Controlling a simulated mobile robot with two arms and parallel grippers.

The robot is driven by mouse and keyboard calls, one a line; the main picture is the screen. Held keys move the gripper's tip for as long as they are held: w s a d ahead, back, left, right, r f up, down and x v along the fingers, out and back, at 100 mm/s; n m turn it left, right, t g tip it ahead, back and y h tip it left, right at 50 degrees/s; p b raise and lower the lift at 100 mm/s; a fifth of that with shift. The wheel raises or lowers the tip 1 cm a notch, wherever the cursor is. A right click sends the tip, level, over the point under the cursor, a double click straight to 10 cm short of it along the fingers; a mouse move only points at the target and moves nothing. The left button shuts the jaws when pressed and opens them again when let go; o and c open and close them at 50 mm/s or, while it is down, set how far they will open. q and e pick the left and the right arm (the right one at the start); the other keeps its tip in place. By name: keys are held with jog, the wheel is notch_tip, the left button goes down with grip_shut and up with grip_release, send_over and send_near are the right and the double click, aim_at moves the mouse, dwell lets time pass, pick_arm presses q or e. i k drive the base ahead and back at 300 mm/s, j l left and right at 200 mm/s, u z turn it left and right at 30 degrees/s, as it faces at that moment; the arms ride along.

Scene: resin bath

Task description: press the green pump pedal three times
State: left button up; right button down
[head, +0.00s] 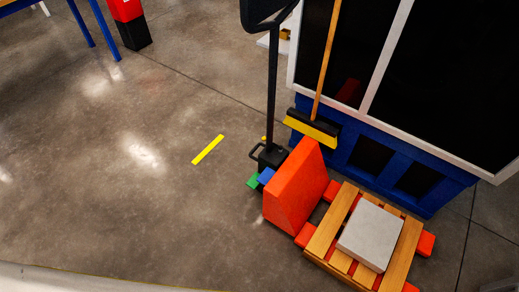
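The green pump pedal (253,182) is a small green block low at the rear of a pallet jack, close to the floor. A blue pedal (266,175) sits right beside it, on its right. The pallet jack's orange body (297,184) stands to the right of the pedals, and its black handle (272,85) rises to a loop at the top edge. Neither of my grippers shows in the head view.
The jack's forks are under a wooden pallet (333,217) bearing a grey block (370,236). A broom (313,127) leans against a blue-based cabinet (399,172) behind. Floor to the left is open, with a yellow strip (207,150). A blue-legged table (82,24) stands top left.

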aim_at(252, 183)
jog(key=i+j+z, duration=0.15)
jog(key=i+j, duration=0.35)
jog(key=i+j+z, duration=0.2)
jog(key=i+j, duration=0.35)
jog(key=i+j+z, duration=0.15)
jog(key=i+j, duration=0.3)
jog(key=j, duration=0.2)
